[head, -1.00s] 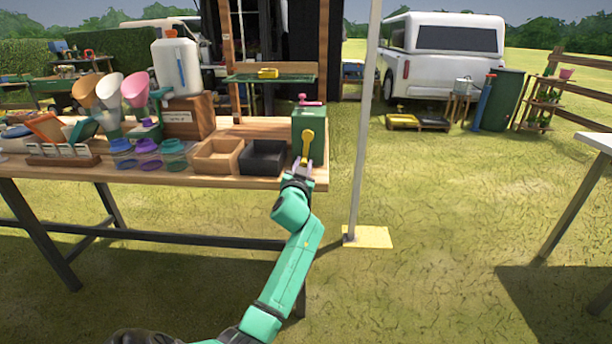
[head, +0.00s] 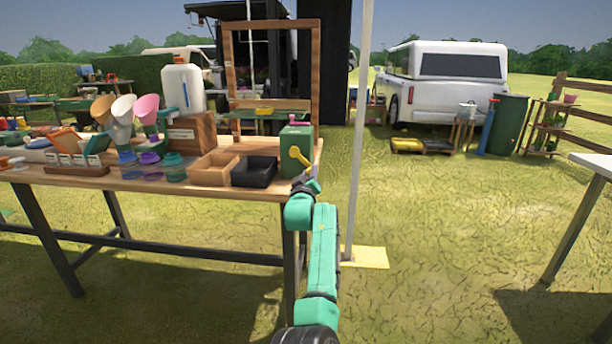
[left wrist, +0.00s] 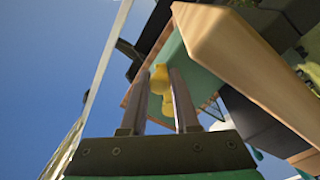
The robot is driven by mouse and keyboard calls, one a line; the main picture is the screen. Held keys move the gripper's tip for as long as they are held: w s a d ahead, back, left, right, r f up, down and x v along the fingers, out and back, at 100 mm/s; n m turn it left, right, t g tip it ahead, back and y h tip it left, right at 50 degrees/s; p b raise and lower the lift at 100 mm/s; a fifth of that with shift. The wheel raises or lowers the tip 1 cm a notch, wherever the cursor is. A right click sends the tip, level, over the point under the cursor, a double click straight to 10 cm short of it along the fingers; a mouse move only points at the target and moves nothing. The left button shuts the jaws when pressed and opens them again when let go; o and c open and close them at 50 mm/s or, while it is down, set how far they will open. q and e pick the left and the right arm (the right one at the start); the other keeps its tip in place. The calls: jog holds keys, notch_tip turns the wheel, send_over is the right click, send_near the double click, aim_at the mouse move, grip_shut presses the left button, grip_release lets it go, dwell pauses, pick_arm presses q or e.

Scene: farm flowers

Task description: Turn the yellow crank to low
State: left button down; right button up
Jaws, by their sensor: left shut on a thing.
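The yellow crank (head: 299,156) is on the front face of a green box (head: 296,137) at the right end of the wooden table. Its arm slants from the hub down to the right. My left gripper (head: 311,176) is at the crank's lower end. In the left wrist view, the two fingers of my left gripper (left wrist: 163,80) are closed on the yellow crank (left wrist: 160,79), with part of it showing between them. I cannot read any low mark on the box. My right gripper is not in view.
A black tray (head: 254,172) and a wooden tray (head: 213,169) stand left of the box. A pink handle (head: 297,119) is on top of the box. A pale pole (head: 358,150) rises just right of the table.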

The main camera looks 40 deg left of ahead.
pick_arm(q)
jog(key=shift+w+d+r+n+p, duration=0.25)
jog(key=shift+r+n+p, duration=0.2)
jog(key=shift+n, duration=0.3)
jog(key=shift+w+d+r+n+p, duration=0.1)
jog(key=shift+d+r+n+p, duration=0.1)
jog(key=shift+r+n+p, duration=0.4)
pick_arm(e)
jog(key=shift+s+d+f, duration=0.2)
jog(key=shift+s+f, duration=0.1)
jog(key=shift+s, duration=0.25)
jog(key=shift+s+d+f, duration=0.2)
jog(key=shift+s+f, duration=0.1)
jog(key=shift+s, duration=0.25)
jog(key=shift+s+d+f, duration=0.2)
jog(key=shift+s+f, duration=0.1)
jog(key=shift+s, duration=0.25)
pick_arm(q)
jog(key=shift+f, duration=0.25)
jog(key=c, duration=0.7)
grip_release()
jog(key=shift+f, duration=0.1)
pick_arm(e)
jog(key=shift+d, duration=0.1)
